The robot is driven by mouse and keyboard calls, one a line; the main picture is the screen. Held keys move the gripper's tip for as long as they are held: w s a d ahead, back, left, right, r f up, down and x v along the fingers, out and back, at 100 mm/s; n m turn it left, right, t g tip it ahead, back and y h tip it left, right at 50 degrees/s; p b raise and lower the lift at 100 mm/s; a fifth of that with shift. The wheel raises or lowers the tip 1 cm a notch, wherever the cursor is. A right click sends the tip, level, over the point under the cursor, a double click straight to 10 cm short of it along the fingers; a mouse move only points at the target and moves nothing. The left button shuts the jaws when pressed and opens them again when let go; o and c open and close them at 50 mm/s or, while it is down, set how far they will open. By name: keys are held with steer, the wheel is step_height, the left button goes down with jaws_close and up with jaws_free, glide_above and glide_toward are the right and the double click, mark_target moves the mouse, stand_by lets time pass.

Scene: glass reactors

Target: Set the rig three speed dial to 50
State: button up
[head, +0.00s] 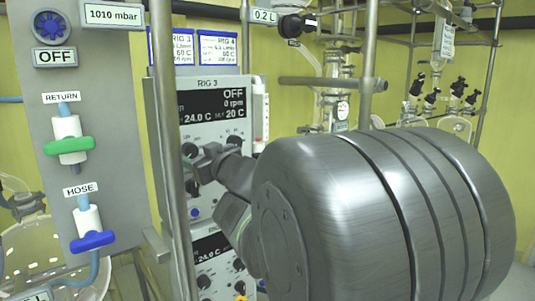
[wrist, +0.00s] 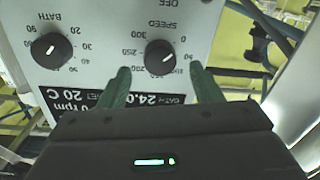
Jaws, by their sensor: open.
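The rig three unit (head: 213,124) has a black display reading OFF, 0 rpm, 24.0 C and 20 C. Its front panel appears upside down in the wrist view (wrist: 100,75). There the black speed dial (wrist: 159,57) has a pale mark toward the picture's right; the exact value is too small to tell. My gripper (wrist: 160,68) is open, its two dark green fingers pointing at the panel, one on each side of the speed dial. Whether they touch it cannot be told. In the head view my arm hides part of the panel.
The bath dial (wrist: 50,50) sits beside the speed dial. A second unit (head: 212,262) is below rig three. A vertical metal pole (head: 170,120) stands before the units' left side. A grey panel (head: 110,130) with green and blue valves is at left. Glassware hangs at right.

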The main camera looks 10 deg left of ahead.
mark_target(192, 152)
steer(key=shift+x, duration=1.55)
steer(key=c, duration=1)
steer(key=shift+r+p, duration=0.1)
steer(key=shift+p, duration=0.3)
steer(key=shift+m+p, duration=0.3)
steer(key=shift+m, duration=0.2)
steer(key=m+p, duration=0.3)
steer(key=shift+r, duration=0.1)
steer(key=m+p, duration=0.1)
steer(key=m, duration=0.1)
steer(key=m+p, duration=0.2)
steer(key=shift+f+m, duration=0.25)
steer(key=shift+m, duration=0.05)
steer(key=shift+t, duration=0.3)
